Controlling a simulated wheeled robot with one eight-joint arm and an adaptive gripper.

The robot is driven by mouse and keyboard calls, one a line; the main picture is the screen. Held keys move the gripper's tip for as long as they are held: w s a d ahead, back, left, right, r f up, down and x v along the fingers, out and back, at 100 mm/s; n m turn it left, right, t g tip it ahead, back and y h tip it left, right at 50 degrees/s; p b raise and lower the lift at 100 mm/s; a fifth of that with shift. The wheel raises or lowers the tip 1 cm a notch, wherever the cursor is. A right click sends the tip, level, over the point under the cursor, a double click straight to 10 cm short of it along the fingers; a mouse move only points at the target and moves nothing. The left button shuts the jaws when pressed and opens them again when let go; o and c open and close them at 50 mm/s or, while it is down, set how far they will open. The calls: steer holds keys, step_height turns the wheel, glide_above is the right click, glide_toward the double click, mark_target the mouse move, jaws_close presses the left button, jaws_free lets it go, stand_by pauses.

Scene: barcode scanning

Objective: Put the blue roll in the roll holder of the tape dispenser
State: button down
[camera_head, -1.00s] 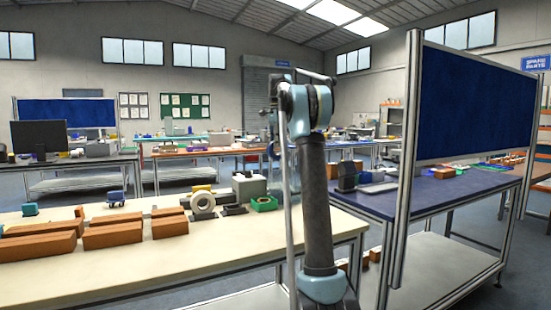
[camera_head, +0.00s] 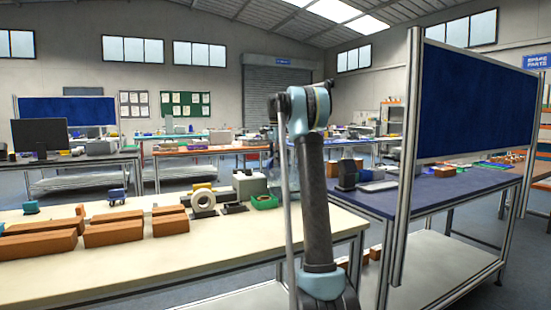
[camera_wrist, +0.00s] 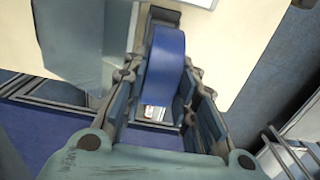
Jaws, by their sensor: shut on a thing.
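The blue roll (camera_wrist: 166,62) is between the fingers of my gripper (camera_wrist: 158,78) in the wrist view. The gripper is shut on it, with one finger along each side. A grey part with a small white and red label (camera_wrist: 153,113) shows below and behind the roll. It may be the tape dispenser, but I cannot make out its roll holder or whether the roll touches it. In the head view my arm stands in front of this area, and neither my gripper nor the blue roll can be made out there.
The pale bench (camera_head: 110,275) carries several brown boxes (camera_head: 113,233), a white ring-shaped roll (camera_head: 203,200), a grey box (camera_head: 249,185) and a green tray (camera_head: 265,202). A blue-topped table (camera_head: 385,203) and a blue panel (camera_head: 475,103) stand to the right.

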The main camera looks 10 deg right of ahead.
steer(key=shift+f, duration=3.95)
steer(key=c, duration=1.2)
jaws_free()
step_height(320, 180, up, 12)
steer(key=shift+f, duration=0.1)
